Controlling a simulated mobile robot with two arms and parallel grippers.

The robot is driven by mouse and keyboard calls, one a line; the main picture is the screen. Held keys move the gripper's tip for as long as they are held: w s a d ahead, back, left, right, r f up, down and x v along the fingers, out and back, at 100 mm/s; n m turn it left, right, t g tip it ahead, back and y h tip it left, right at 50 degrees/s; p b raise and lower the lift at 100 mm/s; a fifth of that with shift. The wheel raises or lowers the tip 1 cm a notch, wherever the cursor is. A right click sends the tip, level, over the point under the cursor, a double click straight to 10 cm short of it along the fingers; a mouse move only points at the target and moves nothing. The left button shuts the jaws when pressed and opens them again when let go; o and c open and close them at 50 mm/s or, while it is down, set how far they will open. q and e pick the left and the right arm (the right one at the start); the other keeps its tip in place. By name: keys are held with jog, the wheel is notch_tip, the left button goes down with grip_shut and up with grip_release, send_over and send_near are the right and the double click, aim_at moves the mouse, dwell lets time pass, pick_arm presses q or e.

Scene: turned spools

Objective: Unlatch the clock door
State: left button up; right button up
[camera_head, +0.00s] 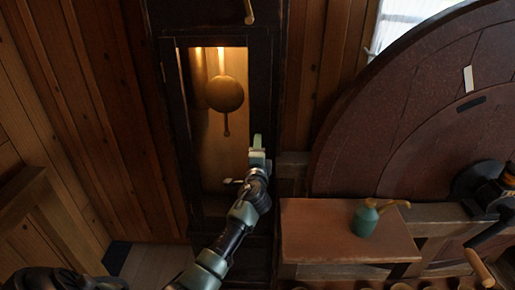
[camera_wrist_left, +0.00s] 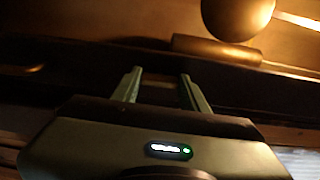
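The tall dark clock's door (camera_head: 262,95) stands upright in the middle of the head view, with its frame around a lit opening. Inside hangs a round pendulum bob (camera_head: 224,94), which also shows in the left wrist view (camera_wrist_left: 236,14). My left gripper (camera_head: 258,150) is in front of the door's right stile. In the left wrist view its two fingers (camera_wrist_left: 160,90) are apart with nothing visible between them, and the dark frame lies beyond. I cannot make out a latch; the gripper hides part of the stile. My right gripper is not in view.
A green can with a spout (camera_head: 366,220) stands on a wooden bench (camera_head: 320,225) at the right. Behind it is a large brown wheel (camera_head: 420,130). A crank with a wooden handle (camera_head: 478,268) sits at the far right. Plank walls flank the clock.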

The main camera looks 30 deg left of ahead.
pick_arm(q)
jog(key=o, duration=0.4)
jog(key=shift+c, duration=0.2)
jog(key=shift+d, duration=0.1)
jog(key=b+v, duration=0.1)
jog(key=v, duration=0.6)
jog(key=shift+s, duration=0.35)
jog(key=shift+d, duration=0.15)
